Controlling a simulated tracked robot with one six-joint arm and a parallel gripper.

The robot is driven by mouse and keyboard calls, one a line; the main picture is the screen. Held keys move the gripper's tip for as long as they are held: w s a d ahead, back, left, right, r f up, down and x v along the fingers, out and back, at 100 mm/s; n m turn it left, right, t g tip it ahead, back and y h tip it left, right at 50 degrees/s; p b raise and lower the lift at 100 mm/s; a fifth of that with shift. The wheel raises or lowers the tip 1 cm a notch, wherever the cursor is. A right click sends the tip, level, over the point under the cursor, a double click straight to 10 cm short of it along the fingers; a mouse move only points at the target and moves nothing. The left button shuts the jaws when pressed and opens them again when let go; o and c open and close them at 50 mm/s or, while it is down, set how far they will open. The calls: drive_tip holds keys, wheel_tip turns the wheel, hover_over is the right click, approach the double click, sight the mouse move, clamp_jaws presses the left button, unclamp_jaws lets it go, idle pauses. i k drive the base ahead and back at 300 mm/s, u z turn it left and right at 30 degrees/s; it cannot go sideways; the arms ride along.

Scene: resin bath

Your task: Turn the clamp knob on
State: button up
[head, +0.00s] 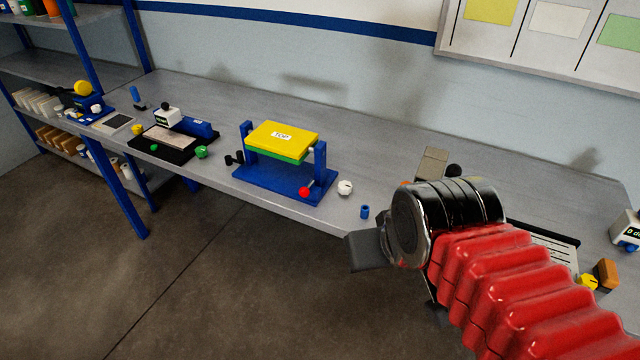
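A yellow-and-green block (282,141) marked TOP sits between two blue uprights on a blue base (262,175) near the middle of the bench. A red round knob (305,191) is at the front right of this base. A white knob (345,187) with a dark mark stands on the bench just right of it. No label shows which knob is the clamp knob. My gripper (366,250) is at the end of my red-sleeved arm, in front of the bench edge and apart from both knobs. Its fingers are mostly hidden, and I cannot see whether they are open.
A small blue cylinder (365,211) stands near the bench edge. A black tray (160,148) with a green knob (201,152) is to the left. A yellow knob (588,282) and an orange block (606,273) are at right. My arm hides part of the right bench.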

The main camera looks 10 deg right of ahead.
sight(345, 187)
drive_tip(key=u, duration=0.45)
drive_tip(key=i, duration=1)
drive_tip(key=u, duration=0.05)
